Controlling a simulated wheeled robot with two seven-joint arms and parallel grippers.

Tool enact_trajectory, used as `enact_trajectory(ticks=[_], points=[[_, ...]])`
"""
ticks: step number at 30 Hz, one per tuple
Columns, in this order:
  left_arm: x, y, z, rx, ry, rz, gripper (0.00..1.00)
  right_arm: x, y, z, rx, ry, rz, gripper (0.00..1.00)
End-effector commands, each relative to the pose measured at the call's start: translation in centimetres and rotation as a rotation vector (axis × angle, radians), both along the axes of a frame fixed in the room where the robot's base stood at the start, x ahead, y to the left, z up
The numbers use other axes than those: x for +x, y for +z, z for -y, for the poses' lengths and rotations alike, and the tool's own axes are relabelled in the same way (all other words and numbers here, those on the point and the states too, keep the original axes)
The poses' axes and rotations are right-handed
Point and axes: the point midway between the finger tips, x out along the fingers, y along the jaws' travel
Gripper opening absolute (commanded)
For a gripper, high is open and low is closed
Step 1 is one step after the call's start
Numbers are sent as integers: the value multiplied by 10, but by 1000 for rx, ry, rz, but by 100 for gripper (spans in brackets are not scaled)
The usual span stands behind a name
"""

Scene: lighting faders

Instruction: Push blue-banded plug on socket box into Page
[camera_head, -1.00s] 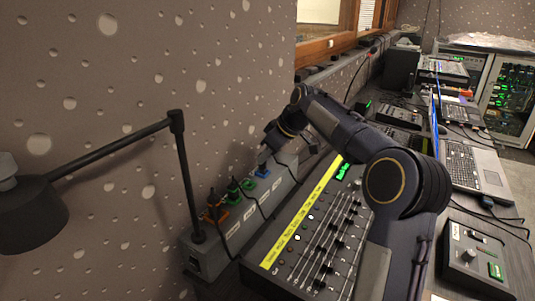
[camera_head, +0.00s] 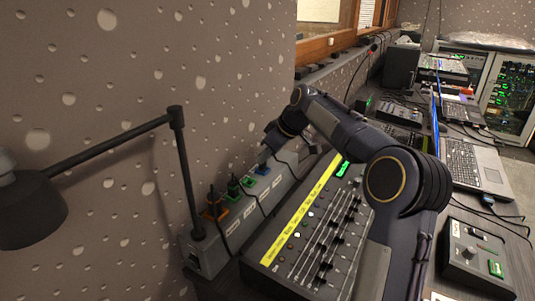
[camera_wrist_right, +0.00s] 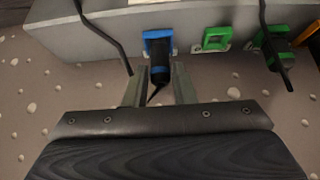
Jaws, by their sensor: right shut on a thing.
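The grey socket box (camera_head: 212,255) runs along the foot of the wall, with orange, green and blue sockets. My right gripper (camera_wrist_right: 160,78) is over its far end in the head view (camera_head: 265,156). In the right wrist view its two fingers stand either side of a dark plug with a blue band (camera_wrist_right: 159,72), shut on it. The plug is at the blue-framed socket (camera_wrist_right: 150,38) and lined up with it. How deep it sits I cannot tell. The fingers and arm partly hide it in the head view. My left gripper is not in view.
An empty green socket (camera_wrist_right: 217,38) and a green socket with a plug and cable (camera_wrist_right: 274,44) are beside the blue one. An orange plug (camera_head: 213,208) sits at the near end. A fader console (camera_head: 315,240) lies alongside. A black lamp (camera_head: 30,212) hangs at left.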

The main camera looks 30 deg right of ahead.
Motion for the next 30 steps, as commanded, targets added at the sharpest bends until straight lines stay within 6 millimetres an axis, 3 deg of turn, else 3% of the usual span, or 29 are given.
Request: enact_trajectory(ticks=[7, 8, 14, 23, 30], points=[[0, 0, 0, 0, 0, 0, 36, 0, -1, 0, 0, 1, -2, 0], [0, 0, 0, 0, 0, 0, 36, 0, -1, 0, 0, 1, -2, 25], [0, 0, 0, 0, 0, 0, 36, 0, -1, 0, 0, 1, -2, 49], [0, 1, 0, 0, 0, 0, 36, -1, 3, 1, 0, 0, 0, 49], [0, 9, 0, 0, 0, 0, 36, -18, 35, 10, -1, -2, 2, 49]])
